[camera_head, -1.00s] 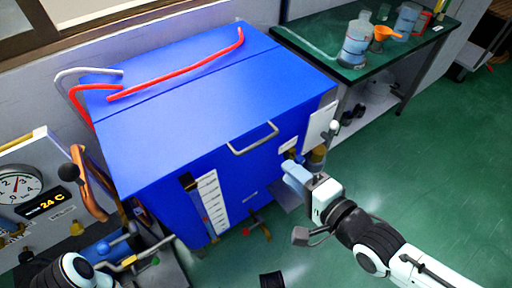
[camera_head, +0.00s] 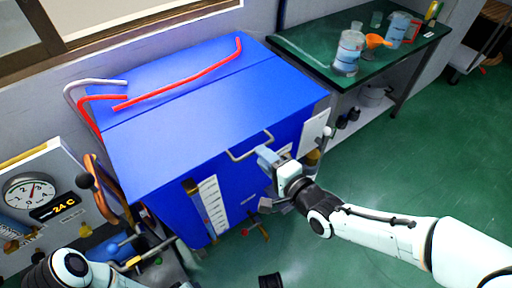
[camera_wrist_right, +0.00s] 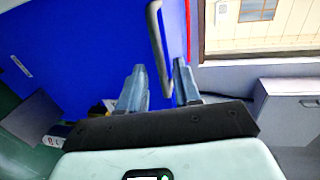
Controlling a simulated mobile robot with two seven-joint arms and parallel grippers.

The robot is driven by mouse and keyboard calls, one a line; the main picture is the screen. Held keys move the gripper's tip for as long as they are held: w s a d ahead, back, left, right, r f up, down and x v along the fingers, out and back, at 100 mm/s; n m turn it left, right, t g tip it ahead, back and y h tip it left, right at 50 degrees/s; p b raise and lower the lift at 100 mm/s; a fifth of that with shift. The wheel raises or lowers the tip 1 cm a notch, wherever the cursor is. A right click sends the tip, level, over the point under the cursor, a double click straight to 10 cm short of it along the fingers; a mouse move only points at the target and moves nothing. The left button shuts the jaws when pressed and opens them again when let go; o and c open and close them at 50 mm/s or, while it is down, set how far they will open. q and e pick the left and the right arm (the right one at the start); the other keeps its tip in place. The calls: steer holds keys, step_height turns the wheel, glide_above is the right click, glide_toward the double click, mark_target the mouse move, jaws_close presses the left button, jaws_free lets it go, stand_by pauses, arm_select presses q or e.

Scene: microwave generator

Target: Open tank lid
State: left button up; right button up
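The blue tank (camera_head: 160,165) stands in the middle of the head view with its flat lid (camera_head: 200,110) down. A grey bar handle (camera_head: 250,147) sticks out at the lid's front edge. My right gripper (camera_head: 264,156) is at the handle's right end in the head view. In the right wrist view, the fingers of my right gripper (camera_wrist_right: 161,85) are apart, and the handle (camera_wrist_right: 158,45) reaches down between their tips. It does not look clamped. My left arm shows at the bottom left of the head view, but its fingers cannot be made out.
Red hoses (camera_head: 180,78) lie on the tank's top. A panel with a round gauge (camera_head: 29,191) stands at the left. A green table (camera_head: 310,46) with bottles stands at the back right.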

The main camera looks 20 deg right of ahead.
arm_select(q)
steer(key=shift+w+a+f, duration=0.25)
steer(key=shift+w+f, duration=0.05)
steer(key=shift+w, duration=0.15)
arm_select(e)
steer(key=shift+x, duration=2.15)
jaws_close()
steer(key=shift+r, duration=0.1)
